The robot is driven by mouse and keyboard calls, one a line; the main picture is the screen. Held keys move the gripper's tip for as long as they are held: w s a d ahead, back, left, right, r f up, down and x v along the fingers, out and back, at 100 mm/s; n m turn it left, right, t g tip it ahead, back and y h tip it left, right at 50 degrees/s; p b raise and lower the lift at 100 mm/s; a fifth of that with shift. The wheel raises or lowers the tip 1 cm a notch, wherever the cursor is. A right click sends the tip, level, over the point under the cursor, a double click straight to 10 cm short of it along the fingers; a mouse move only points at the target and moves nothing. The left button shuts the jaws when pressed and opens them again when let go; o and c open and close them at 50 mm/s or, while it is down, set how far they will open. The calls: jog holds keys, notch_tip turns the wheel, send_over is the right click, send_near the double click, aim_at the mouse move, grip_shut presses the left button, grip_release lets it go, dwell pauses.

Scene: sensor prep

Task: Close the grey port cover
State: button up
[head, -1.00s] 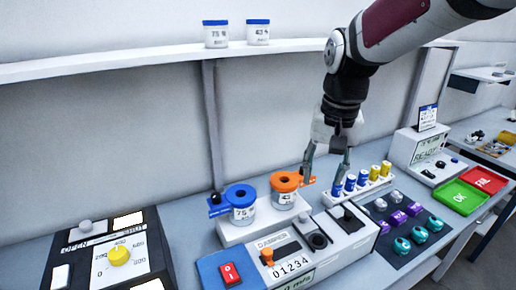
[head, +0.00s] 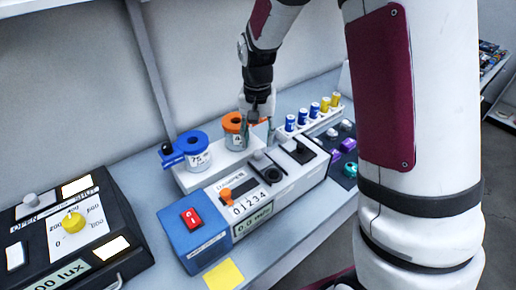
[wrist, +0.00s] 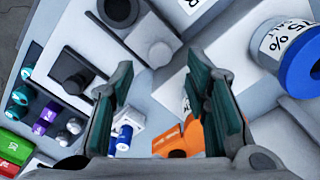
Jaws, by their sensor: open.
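The grey port cover (head: 260,160) appears as a light plate with a grey knob on the white instrument (head: 245,190). It lies beside a round black port (head: 272,175), which looks uncovered. In the wrist view the grey knob (wrist: 160,53) shows between and just beyond my fingers, with the black port (wrist: 118,10) at the top edge. My gripper (head: 258,133) is open and empty, behind the cover and near the orange-topped jar. Its two spread fingers also show in the wrist view (wrist: 160,75). I cannot tell its exact height above the instrument.
A dark cover (head: 302,151) sits to the right on the same instrument. The orange-topped jar (head: 235,135) and blue-topped jar (head: 195,155) stand close behind. Several blue and yellow vials (head: 312,112) stand in a rack to the right. A black control box (head: 65,235) is at left.

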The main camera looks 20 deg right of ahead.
aim_at(258, 152)
jog(key=shift+f, duration=2.45)
grip_shut()
